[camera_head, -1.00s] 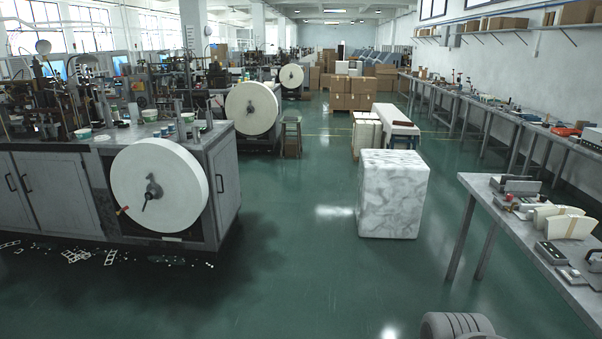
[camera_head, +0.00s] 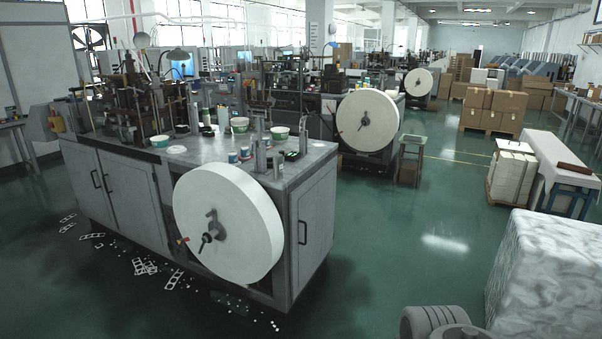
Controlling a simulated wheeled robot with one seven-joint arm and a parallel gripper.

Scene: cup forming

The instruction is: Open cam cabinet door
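A grey machine cabinet (camera_head: 152,222) stands at left centre, with machinery on its top. Its long front has two shut doors, a left door (camera_head: 84,185) and a right door (camera_head: 133,208), with dark upright handles (camera_head: 103,181) near their meeting edges. Its right end has another shut door (camera_head: 317,222) with a dark handle (camera_head: 302,232). I cannot tell from any label which is the cam cabinet door. A large white paper reel (camera_head: 232,222) covers part of the front. My gripper is not in view; a grey ribbed part, probably of my arm, shows at the bottom edge.
A marbled white block (camera_head: 548,275) stands at the lower right. Paper scraps (camera_head: 150,267) lie on the floor before the cabinet. Green floor (camera_head: 400,250) is clear between cabinet and block. Another reel machine (camera_head: 367,121) and a small stand (camera_head: 409,160) are behind.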

